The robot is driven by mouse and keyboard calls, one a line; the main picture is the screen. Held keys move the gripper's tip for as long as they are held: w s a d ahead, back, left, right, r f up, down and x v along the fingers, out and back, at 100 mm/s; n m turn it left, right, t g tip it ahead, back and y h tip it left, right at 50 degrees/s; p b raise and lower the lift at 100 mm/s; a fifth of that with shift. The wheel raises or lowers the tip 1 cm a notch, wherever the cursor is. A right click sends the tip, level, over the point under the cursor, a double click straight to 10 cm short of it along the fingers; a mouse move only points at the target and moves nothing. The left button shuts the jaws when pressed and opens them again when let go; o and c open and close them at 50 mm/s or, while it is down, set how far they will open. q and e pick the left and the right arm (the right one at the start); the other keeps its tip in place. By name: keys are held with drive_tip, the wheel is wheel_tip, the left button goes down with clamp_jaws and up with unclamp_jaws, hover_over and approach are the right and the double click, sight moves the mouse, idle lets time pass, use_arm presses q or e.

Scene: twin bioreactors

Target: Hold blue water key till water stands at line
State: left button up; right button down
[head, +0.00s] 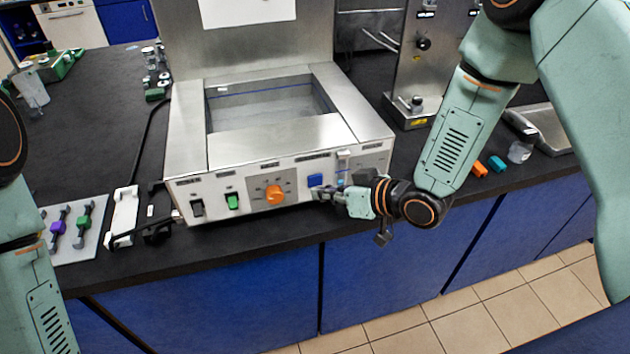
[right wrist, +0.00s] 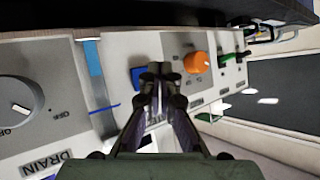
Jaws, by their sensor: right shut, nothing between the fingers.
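The blue water key (head: 315,180) is on the front panel of a steel bath (head: 270,140). My right gripper (head: 322,192) is shut and empty, its tips at the key; in the right wrist view the fingertips (right wrist: 157,72) overlap the edge of the key (right wrist: 137,78). I cannot tell whether they press it. Beside the key is an upright sight gauge (head: 343,162). In the right wrist view the gauge (right wrist: 95,75) holds a short blue column, with a clear gap between it and the thin blue mark line (right wrist: 104,108). My left gripper is out of view.
An orange knob (head: 274,194), a green switch (head: 233,202) and a black switch (head: 197,208) are left of the key. A drain knob (right wrist: 20,103) shows in the right wrist view. Orange (head: 479,169) and teal (head: 497,164) blocks lie right of my right gripper.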

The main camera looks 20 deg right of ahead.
drive_tip(key=shift+s, duration=0.1)
drive_tip(key=shift+d, duration=0.1)
drive_tip(key=shift+w+f, duration=0.1)
drive_tip(key=shift+w, duration=0.15)
drive_tip(key=shift+r, duration=0.25)
drive_tip(key=shift+w+f, duration=0.15)
drive_tip(key=shift+w, duration=0.15)
drive_tip(key=shift+s, duration=0.1)
drive_tip(key=shift+w, duration=0.5)
idle(6.4)
